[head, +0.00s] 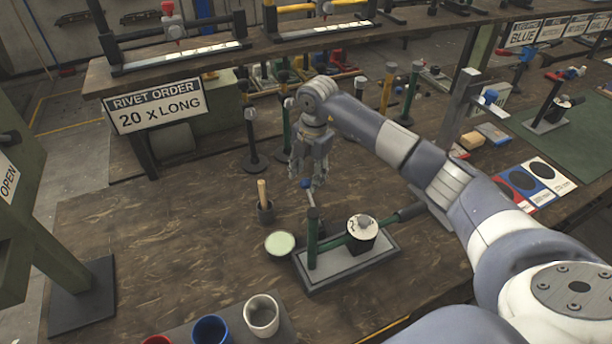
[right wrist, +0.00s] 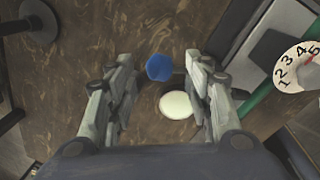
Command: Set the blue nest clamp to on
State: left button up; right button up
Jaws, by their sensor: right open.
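The blue nest clamp's knob (head: 306,183) sits on a thin lever beside the green post of the near press (head: 347,267). In the right wrist view the blue knob (right wrist: 160,67) appears between my finger tips, farther from the camera. My right gripper (head: 308,180) points down over the knob, open and empty; it also shows in the right wrist view (right wrist: 163,75). I cannot tell whether it touches the knob, or which setting the clamp is in. My left gripper is not in view.
A white numbered dial (head: 362,228) sits on the press. A pale green round dish (head: 280,243) and a dark cup with a wooden-handled tool (head: 265,212) stand left of it. Blue and white cups (head: 262,315) stand in front.

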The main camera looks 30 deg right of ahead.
jog(key=shift+w+a+f, duration=0.1)
jog(key=shift+f, duration=1.1)
jog(key=shift+r, duration=0.1)
grip_shut()
